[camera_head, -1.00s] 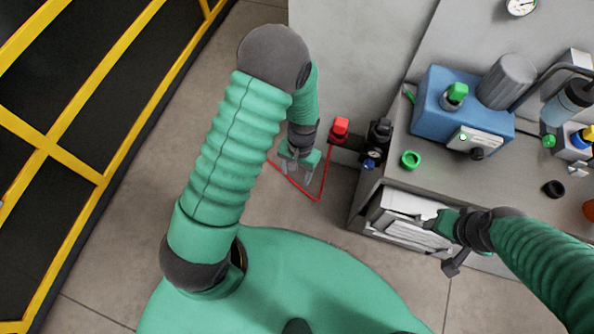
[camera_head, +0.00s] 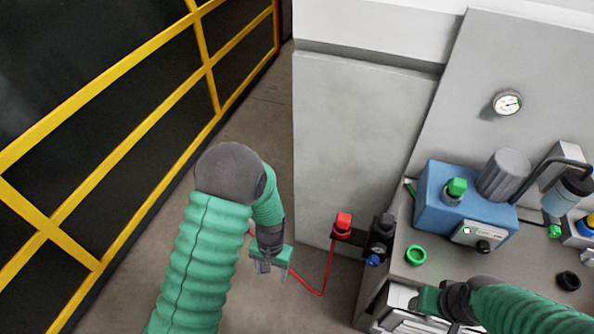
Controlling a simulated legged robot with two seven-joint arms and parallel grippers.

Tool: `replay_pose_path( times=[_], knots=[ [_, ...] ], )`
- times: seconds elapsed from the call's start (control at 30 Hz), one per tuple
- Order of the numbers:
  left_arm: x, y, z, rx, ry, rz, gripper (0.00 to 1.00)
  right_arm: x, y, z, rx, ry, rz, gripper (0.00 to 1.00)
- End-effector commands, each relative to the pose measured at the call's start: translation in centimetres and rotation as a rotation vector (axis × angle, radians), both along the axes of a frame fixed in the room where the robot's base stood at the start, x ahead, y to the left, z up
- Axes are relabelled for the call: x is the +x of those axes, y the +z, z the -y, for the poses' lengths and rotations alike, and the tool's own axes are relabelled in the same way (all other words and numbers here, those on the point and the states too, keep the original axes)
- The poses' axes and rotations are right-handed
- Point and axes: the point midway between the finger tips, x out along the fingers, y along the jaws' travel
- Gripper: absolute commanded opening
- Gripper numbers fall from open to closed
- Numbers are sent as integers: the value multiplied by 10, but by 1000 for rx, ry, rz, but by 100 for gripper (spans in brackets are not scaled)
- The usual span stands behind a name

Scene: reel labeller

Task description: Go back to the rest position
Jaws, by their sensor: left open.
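My left gripper (camera_head: 270,268) hangs over the floor at the end of the green left arm, left of the bench. It is open, and I see nothing between its fingers. A red cable shows just beside it. My right arm comes in from the lower right, and its gripper (camera_head: 428,302) is over the front of the bench by the white papers. Its fingers are not clear enough to tell whether they are open or shut.
The grey bench (camera_head: 520,262) carries a blue machine (camera_head: 440,208), a green ring (camera_head: 415,255) and a black ring (camera_head: 568,281). A red knob (camera_head: 343,223) and red cable (camera_head: 327,275) are at its left. A yellow-railed barrier (camera_head: 160,120) stands left.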

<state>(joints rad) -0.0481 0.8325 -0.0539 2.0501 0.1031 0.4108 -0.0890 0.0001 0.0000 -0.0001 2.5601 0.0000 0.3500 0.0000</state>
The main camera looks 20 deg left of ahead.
Motion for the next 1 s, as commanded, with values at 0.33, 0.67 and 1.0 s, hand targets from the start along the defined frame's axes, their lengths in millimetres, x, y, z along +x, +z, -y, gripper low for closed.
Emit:
replay_pose_path(
  times=[0.33,0.67,1.0],
  knots=[
    [-9,124,2,-8,4,227,58,0,0,0,0,0,0,54],
    [-41,182,0,0,0,381,58,0,0,0,0,0,0,54],
    [-40,182,0,0,0,381,58,0,0,0,0,0,0,54]
  ],
)
